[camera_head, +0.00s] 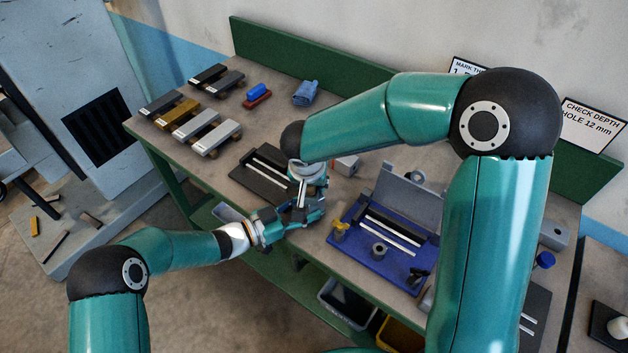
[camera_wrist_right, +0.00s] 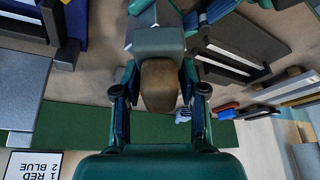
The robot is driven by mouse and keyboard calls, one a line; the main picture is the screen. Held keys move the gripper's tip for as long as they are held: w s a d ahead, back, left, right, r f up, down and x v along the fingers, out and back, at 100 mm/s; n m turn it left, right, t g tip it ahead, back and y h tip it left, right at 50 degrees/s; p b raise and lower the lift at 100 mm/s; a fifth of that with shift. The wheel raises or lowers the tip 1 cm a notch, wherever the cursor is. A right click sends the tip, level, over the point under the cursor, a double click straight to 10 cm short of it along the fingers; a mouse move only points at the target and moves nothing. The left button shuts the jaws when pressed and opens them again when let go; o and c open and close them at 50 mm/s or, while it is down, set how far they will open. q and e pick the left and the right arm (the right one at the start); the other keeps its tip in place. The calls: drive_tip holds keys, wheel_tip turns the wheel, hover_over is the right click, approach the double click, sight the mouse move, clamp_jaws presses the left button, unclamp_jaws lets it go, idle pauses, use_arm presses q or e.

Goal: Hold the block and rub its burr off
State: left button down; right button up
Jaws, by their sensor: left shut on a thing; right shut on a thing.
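In the right wrist view, my right gripper (camera_wrist_right: 160,92) is shut on a brown rubbing block (camera_wrist_right: 159,86), one finger on each side. A grey metal block (camera_wrist_right: 157,42) lies directly beyond it; the two look touching or nearly so. In the head view, my left gripper (camera_head: 303,214) is low over the bench's front edge, shut, with my right gripper (camera_head: 306,181) just above it. The grey block appears to be in the left gripper, though the fingers' hold on it is mostly hidden. I cannot make out the burr.
A blue fixture tray (camera_head: 345,238) stands to the right of the grippers, and a dark fixture plate (camera_head: 252,180) to the left. Several metal bars (camera_head: 192,128) lie at the bench's left end. A blue cloth (camera_head: 305,93) lies towards the back board (camera_head: 320,68).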

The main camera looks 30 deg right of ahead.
drive_tip(key=shift+f, duration=0.15)
drive_tip(key=shift+d, duration=0.85)
drive_tip(key=shift+a+r, duration=0.25)
drive_tip(key=shift+a, duration=0.7)
drive_tip(key=shift+d+f, duration=0.1)
drive_tip(key=shift+d, duration=0.85)
drive_tip(key=shift+a+f, duration=0.15)
drive_tip(key=shift+a, duration=0.8)
drive_tip(key=shift+d, duration=0.1)
